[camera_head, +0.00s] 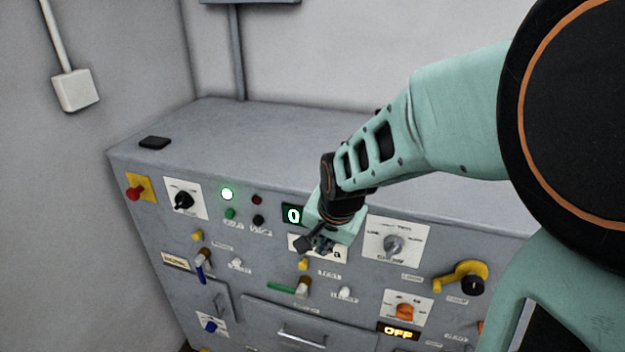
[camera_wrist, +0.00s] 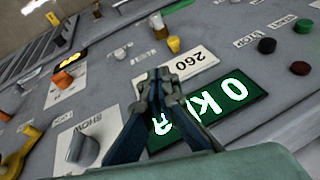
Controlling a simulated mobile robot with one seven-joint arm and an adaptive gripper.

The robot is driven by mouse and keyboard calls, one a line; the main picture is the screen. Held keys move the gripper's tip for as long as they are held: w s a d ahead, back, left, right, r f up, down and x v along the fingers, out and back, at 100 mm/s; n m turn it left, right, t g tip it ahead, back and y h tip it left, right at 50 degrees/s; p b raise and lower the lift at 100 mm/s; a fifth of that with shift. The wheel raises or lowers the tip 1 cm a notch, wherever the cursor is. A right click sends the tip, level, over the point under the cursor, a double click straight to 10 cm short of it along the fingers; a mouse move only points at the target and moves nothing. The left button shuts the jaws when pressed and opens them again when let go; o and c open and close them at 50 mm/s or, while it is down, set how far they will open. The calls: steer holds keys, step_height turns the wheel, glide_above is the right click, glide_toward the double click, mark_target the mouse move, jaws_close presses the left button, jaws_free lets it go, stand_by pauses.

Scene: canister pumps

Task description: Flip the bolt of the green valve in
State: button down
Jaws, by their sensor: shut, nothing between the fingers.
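The green valve has a brass body (camera_head: 303,288) and a green handle (camera_head: 281,288) pointing left, on the lower middle of the grey panel. A small yellow piece (camera_head: 303,264), perhaps its bolt, sticks out just above it. In the wrist view the yellow piece (camera_wrist: 174,44) and the brass body (camera_wrist: 158,26) show beyond my fingertips. My gripper (camera_head: 312,244) is above the valve, in front of the display and its white label; in the wrist view my gripper (camera_wrist: 165,77) has its fingertips together, empty. It appears apart from the valve.
A green display (camera_wrist: 225,102) reading 0 kPa lies partly behind my fingers. A white knob (camera_head: 345,293) is right of the valve. A blue-handled valve (camera_head: 201,270) is to the left, a yellow lever (camera_head: 462,275) to the right. A drawer handle (camera_head: 302,335) is below.

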steer(key=b, duration=0.4)
glide_toward(308, 260)
step_height(308, 260, down, 3)
steer(key=d, duration=0.2)
steer(key=shift+w+a+f+b, duration=0.15)
steer(key=shift+a+f+b, duration=0.05)
steer(key=shift+a+f, duration=0.45)
steer(key=shift+w+a+f+b, duration=0.15)
steer(key=shift+a+f, duration=0.45)
steer(key=shift+a, duration=0.15)
step_height(308, 260, down, 4)
steer(key=b, duration=0.3)
steer(key=shift+r, duration=0.3)
